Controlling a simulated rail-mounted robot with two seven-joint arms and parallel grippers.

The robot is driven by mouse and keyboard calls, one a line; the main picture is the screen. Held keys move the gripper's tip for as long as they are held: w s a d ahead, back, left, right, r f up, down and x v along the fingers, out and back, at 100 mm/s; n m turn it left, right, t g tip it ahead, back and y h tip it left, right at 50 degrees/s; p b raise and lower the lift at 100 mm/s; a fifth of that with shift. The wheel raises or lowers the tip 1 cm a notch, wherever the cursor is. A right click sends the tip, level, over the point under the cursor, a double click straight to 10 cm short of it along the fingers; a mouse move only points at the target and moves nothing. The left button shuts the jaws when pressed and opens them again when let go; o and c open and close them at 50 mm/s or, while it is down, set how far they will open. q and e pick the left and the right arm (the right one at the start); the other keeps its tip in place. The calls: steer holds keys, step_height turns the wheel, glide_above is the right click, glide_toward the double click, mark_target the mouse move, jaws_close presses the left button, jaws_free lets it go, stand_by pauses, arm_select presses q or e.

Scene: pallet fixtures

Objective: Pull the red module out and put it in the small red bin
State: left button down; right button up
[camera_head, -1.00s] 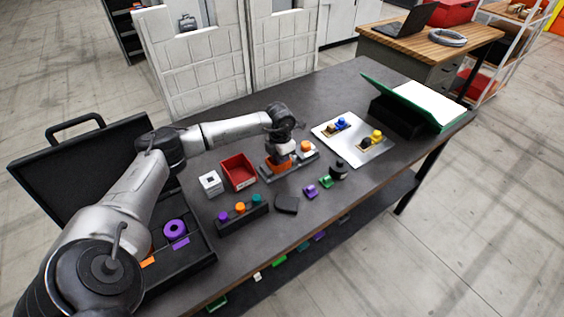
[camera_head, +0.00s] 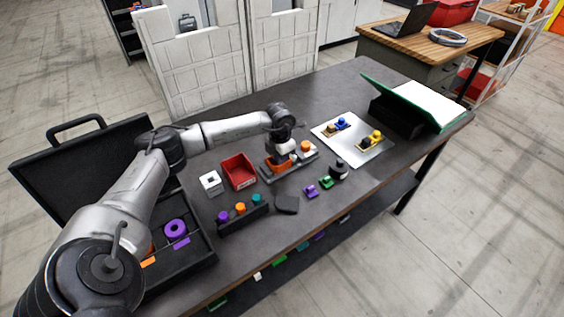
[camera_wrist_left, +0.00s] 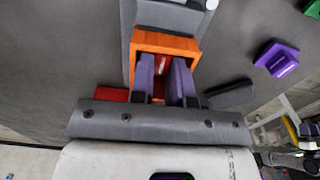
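In the wrist view the two purple fingers of my left gripper (camera_wrist_left: 164,78) reach into an orange box-like housing (camera_wrist_left: 165,41), with a gap between them. A small part of the red module (camera_wrist_left: 162,64) shows between the fingertips; the rest is hidden. I see no clear grip on it. In the head view my left gripper (camera_head: 284,151) points down over the orange housing (camera_head: 281,168). The small red bin (camera_head: 238,171) stands open to the left of it; a red edge (camera_wrist_left: 110,94) shows behind the gripper body in the wrist view. My right gripper is out of view.
A white cube-like block (camera_head: 211,183) stands left of the bin. A dark rack (camera_head: 242,214) with coloured knobs is in front. Purple (camera_head: 310,191) and green (camera_head: 325,182) pieces lie to the right, near a dark knob. A light plate (camera_head: 352,140) holds further parts.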

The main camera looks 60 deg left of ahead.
arm_select(q)
steer(key=shift+r+p, duration=0.4)
steer(key=shift+r, duration=0.05)
stand_by(0.9)
steer(key=shift+r+p, duration=2.1)
steer(key=shift+r, duration=0.75)
